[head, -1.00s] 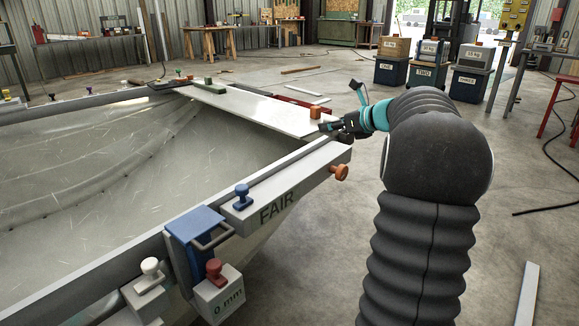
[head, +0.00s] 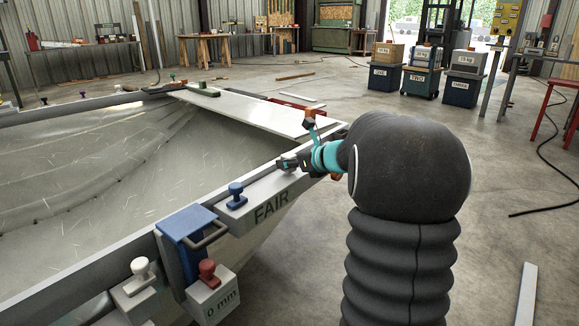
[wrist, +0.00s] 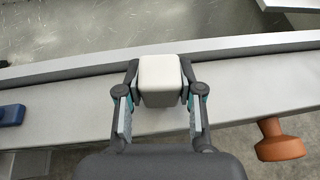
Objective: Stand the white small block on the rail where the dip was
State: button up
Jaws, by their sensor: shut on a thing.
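The white small block (wrist: 160,78) is between my gripper's fingers in the wrist view, with its top facing the camera. My gripper (head: 281,163) is shut on it, over the grey rail (head: 262,187) marked FAIR. The rail (wrist: 60,117) runs across the wrist view beneath the block. I cannot tell whether the block touches the rail or hangs just above it. In the head view I cannot make out the block at the gripper. No dip shows plainly in the rail.
A blue knob (head: 236,196) stands on the rail to the left of my gripper. An orange knob (wrist: 279,142) sticks out of the rail's side to the right. A blue clamp (head: 186,226), a red knob (head: 207,271) and a white knob (head: 140,267) are nearer. Open floor lies right.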

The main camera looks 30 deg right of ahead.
jog(key=shift+f, duration=0.3)
jog(key=shift+f, duration=0.15)
jog(key=o, duration=1.2)
jog(key=shift+c, duration=0.2)
